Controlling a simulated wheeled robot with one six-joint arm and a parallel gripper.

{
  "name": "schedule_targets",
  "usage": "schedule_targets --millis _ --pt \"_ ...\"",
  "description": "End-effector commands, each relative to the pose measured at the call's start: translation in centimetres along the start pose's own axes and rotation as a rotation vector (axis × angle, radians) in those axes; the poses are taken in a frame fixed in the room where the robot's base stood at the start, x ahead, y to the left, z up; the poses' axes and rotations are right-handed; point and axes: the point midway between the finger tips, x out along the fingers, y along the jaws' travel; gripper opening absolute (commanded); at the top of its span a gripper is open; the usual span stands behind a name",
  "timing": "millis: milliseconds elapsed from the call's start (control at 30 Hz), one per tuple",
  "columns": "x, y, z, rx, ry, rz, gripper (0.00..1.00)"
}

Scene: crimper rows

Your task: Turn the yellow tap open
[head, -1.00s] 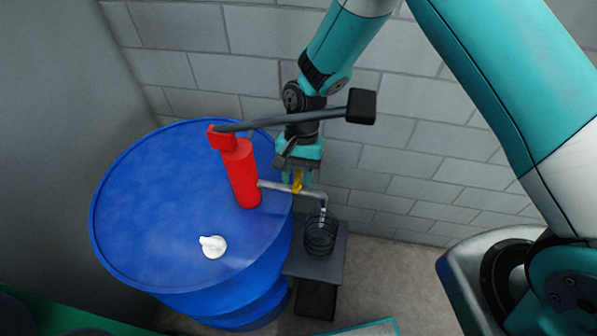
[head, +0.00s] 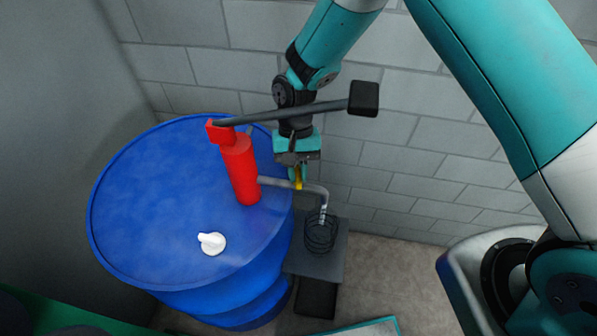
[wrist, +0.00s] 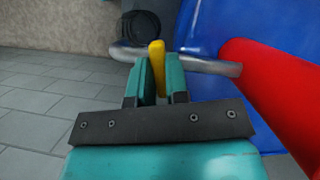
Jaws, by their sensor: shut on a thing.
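The yellow tap (head: 298,178) is a small lever on the grey spout pipe (head: 274,182), which comes out of the red hand pump (head: 242,172). In the wrist view the yellow tap (wrist: 157,66) stands between the two teal fingers of my gripper (wrist: 158,80), and the pipe (wrist: 205,66) runs just beyond it. My gripper (head: 297,172) is shut on the tap from above. In the head view the fingers partly hide the tap's upper part.
The pump stands on a blue drum (head: 150,200) with a white cap (head: 212,243). Its long dark handle (head: 300,112) crosses in front of my arm. A coiled dark wire container (head: 320,232) stands under the spout on a grey stand (head: 332,262). A block wall is behind.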

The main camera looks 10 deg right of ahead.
Motion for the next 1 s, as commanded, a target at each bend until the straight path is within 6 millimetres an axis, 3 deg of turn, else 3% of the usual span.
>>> schedule_targets --millis 500,1000 --pt "-0.02 -0.14 -0.07 -0.295 0.003 0.123 0.00" --pt "-0.13 -0.17 -0.07 -0.346 0.004 0.143 0.00"
